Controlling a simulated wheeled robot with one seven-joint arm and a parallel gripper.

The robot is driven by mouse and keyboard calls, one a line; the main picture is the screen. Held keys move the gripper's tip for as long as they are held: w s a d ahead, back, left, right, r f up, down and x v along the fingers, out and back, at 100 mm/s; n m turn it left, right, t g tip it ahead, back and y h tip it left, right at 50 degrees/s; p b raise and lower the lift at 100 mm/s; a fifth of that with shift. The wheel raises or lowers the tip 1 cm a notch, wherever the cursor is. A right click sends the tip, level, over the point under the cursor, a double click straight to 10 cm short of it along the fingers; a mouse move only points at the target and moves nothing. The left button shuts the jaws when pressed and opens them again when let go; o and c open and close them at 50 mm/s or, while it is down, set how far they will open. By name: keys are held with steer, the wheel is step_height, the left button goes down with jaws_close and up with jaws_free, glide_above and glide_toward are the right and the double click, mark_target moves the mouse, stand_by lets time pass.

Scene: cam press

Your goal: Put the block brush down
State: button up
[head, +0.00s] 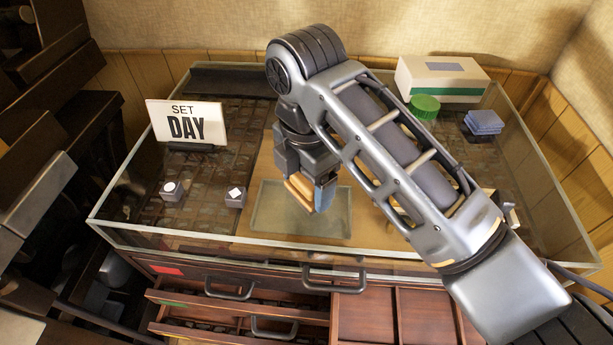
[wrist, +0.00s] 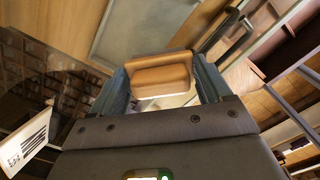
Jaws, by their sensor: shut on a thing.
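The block brush (head: 299,191) has a tan wooden body, and it also shows in the wrist view (wrist: 160,78) with a pale strip along its lower edge. My gripper (head: 313,190) is shut on it, with one finger on each side in the wrist view (wrist: 163,82). In the head view the brush is over the glass-topped case (head: 385,238), near a grey-green rectangular mat or tray (head: 335,222). I cannot tell if the brush touches anything below it.
A "SET DAY" sign (head: 187,122) and two small dark blocks (head: 172,191) (head: 236,196) stand at left. Open wooden drawers (head: 370,318) jut out in front.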

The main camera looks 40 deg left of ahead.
steer(key=shift+f, duration=0.1)
steer(key=shift+f, duration=0.1)
steer(key=o, duration=0.9)
steer(key=shift+c, duration=0.2)
step_height(320, 180, up, 12)
steer(key=shift+r, duration=0.2)
